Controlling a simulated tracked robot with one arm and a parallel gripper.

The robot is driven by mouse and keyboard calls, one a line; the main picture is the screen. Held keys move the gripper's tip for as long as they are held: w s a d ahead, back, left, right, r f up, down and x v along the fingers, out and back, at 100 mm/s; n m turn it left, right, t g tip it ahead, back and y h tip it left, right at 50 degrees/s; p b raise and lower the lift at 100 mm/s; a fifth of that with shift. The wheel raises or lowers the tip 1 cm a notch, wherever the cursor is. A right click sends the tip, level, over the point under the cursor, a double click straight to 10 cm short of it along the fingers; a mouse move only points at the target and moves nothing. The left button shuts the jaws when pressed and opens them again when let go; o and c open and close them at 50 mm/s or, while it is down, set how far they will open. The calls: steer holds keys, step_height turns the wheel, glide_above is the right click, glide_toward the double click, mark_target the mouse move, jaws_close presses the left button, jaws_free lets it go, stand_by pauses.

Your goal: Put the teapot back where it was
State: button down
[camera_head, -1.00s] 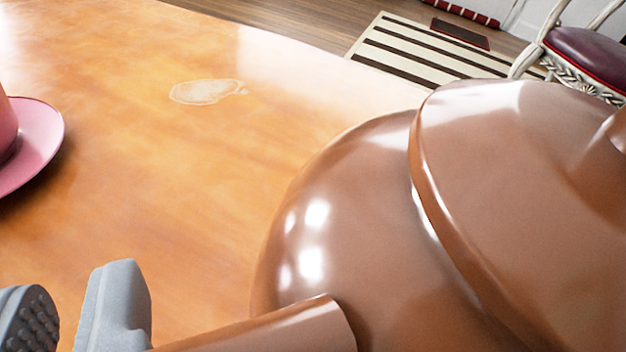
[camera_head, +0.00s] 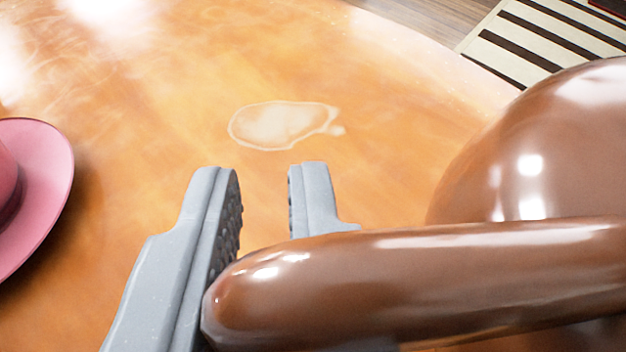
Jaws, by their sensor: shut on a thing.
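The brown, glossy teapot (camera_head: 560,150) fills the right side of the view, and its lid and far side are cut off by the frame. Its thick handle (camera_head: 420,280) runs from the right towards my gripper (camera_head: 264,190). The two grey fingers are shut on the handle, with a gap showing between their tips beyond it. A pale, ring-like mark (camera_head: 280,125) with a small bump on its right lies on the wooden table (camera_head: 140,90), beyond the fingertips. The teapot is to the right of this mark and nearer. Its base is hidden, so I cannot tell whether it touches the table.
A pink saucer (camera_head: 50,165) with a pink cup (camera_head: 8,185) stands at the left edge, partly out of frame. The tabletop around the mark is clear. The table's curved far edge runs across the upper right, with a striped rug (camera_head: 545,40) on the floor beyond.

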steer(key=shift+w+f, duration=0.1)
steer(key=shift+w, duration=0.15)
step_height(320, 180, down, 4)
steer(key=shift+r+b, duration=0.25)
steer(key=shift+b, duration=0.55)
steer(key=shift+r, duration=0.1)
steer(key=c, duration=1.5)
jaws_free()
steer(key=shift+s, duration=0.1)
steer(key=shift+o, duration=0.2)
steer(key=p+v, duration=0.3)
steer(key=v, duration=0.9)
